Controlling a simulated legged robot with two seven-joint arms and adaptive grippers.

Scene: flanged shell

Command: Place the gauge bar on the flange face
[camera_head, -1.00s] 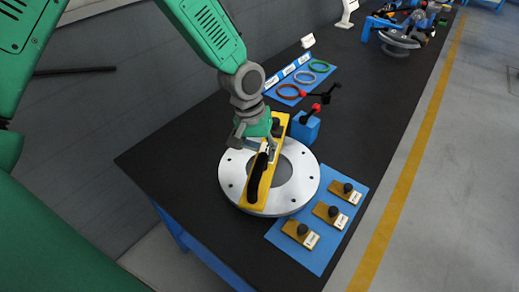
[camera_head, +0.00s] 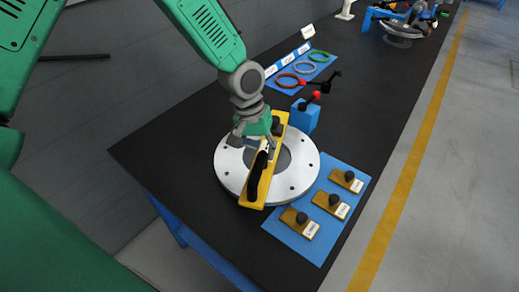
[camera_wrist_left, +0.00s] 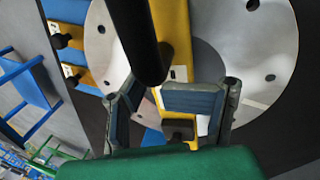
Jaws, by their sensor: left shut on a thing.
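The gauge bar (camera_head: 268,182) is a long yellow bar with a black handle along it. It lies across the round opening of the silver flange face (camera_head: 299,178) in the head view, its near end at the near rim. I cannot tell whether it touches the face or hovers just above. My left gripper (camera_head: 264,146) is shut on the bar from above. In the left wrist view my left gripper (camera_wrist_left: 168,96) is in front of the bar (camera_wrist_left: 172,28) and flange face (camera_wrist_left: 240,60). My right gripper is not in view.
A blue mat (camera_head: 284,235) with several small yellow knobbed blocks lies right of the flange. A blue block with a red-knobbed lever (camera_head: 304,117) stands close beyond the bar. Coloured rings lie on a blue panel (camera_head: 287,88) farther back. The black tabletop (camera_head: 170,150) is clear at left.

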